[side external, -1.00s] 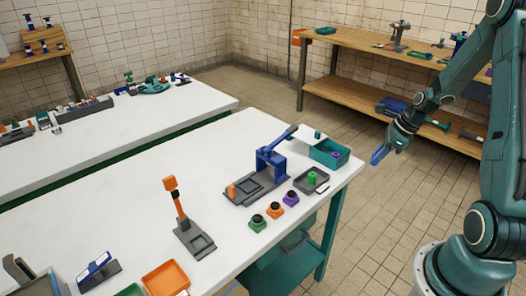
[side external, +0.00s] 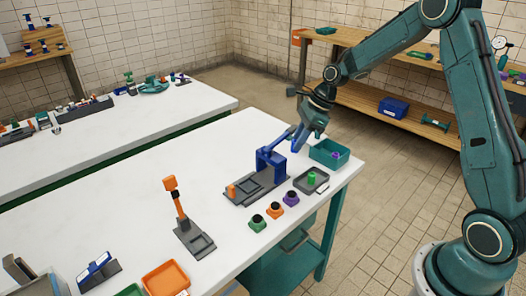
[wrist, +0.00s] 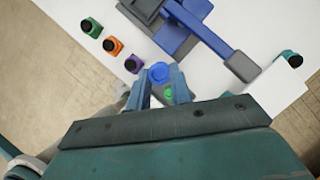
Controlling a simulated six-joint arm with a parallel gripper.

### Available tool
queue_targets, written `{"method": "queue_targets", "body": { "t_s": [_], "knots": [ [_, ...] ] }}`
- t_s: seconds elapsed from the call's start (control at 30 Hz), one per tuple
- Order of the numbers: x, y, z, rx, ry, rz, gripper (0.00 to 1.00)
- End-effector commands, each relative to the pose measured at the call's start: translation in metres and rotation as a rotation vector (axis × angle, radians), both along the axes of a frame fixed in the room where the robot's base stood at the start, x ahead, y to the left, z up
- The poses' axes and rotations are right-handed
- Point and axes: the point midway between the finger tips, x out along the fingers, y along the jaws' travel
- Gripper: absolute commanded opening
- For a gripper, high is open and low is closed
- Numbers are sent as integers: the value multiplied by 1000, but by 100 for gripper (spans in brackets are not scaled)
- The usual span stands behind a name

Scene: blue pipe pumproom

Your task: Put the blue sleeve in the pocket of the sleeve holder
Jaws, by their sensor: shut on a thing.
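My gripper (side external: 298,147) is above the far right end of the white table, fingers pointing down, beside the blue lever press. In the wrist view my gripper (wrist: 159,84) is shut on a round blue piece, which looks like the blue sleeve (wrist: 158,71) seen end-on between the fingertips. In the side view the sleeve cannot be told apart from the blue fingers. A small grey tray (side external: 301,187) holds an upright green cylinder (side external: 311,179); the green cylinder also shows between the fingers in the wrist view (wrist: 168,93). I cannot tell which piece is the sleeve holder.
The blue lever press (side external: 272,163) stands left of my gripper. A teal bin (side external: 328,155) with a purple piece is just right. Green (side external: 257,222), orange (side external: 275,210) and purple (side external: 291,198) black-topped blocks line the front edge.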

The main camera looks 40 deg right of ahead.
Motion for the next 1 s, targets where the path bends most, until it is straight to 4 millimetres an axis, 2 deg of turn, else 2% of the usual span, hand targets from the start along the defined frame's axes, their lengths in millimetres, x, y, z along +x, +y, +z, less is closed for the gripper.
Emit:
{"method": "queue_targets", "body": {
  "t_s": [0.03, 0.2, 0.5, 0.8, 1.0],
  "knots": [
    [7, 17, 4, 0, -2, 35, 0],
    [24, 68, 16, 1, -1, 137, 0],
    [38, 163, 38, -5, -1, 316, 0],
    [31, 261, 61, -19, -2, 493, 0],
    [18, 313, 73, -28, -5, 587, 0]
  ]
}}
